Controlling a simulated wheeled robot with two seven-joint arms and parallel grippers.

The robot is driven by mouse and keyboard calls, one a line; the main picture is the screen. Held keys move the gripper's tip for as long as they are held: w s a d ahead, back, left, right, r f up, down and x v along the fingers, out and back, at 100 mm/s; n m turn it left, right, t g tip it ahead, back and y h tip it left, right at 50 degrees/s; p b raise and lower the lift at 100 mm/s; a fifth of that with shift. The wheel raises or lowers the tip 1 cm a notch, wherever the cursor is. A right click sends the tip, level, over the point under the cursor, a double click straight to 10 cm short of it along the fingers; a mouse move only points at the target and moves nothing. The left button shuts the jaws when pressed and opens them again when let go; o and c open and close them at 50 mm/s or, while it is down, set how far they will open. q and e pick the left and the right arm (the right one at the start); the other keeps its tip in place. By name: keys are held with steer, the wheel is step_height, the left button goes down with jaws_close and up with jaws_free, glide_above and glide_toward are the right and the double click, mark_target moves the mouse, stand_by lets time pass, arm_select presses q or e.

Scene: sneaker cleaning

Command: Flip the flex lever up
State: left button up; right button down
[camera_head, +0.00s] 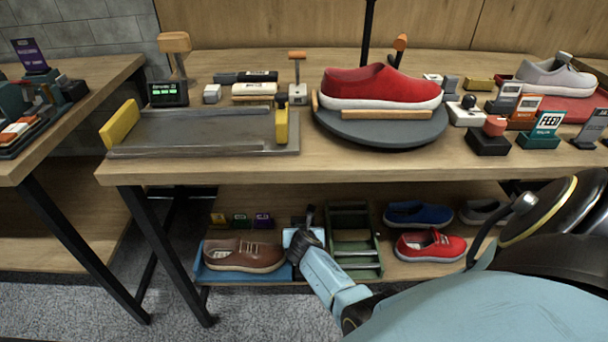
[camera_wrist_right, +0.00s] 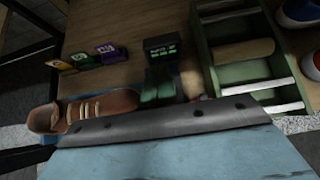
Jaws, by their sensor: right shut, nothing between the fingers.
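No lever is labelled as the flex lever, so I cannot tell which part it is. An orange-topped upright lever (camera_head: 297,78) stands on the table behind the grey tray (camera_head: 200,132). Another orange-topped handle (camera_head: 400,45) rises behind the red shoe (camera_head: 375,84). My right gripper (camera_head: 309,217) is down at the lower shelf, shut and empty, between a brown shoe (camera_head: 245,254) on a blue tray and a green rack (camera_head: 352,240). My left gripper is out of view.
The tabletop edge (camera_head: 300,176) lies above my right gripper. A blue shoe (camera_head: 416,213) and a small red shoe (camera_head: 430,245) stand right of the rack. Small coloured label blocks (camera_head: 240,220) stand behind the brown shoe. The table's front strip is clear.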

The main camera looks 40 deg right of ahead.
steer(key=shift+w+d, duration=0.85)
steer(key=shift+w, duration=0.15)
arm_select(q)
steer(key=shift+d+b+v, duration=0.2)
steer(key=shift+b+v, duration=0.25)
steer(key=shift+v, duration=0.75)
arm_select(e)
steer(key=shift+w+d+f, duration=0.1)
steer(key=shift+w+d, duration=0.4)
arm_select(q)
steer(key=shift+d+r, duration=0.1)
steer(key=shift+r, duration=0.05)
arm_select(e)
steer(key=shift+a, duration=0.1)
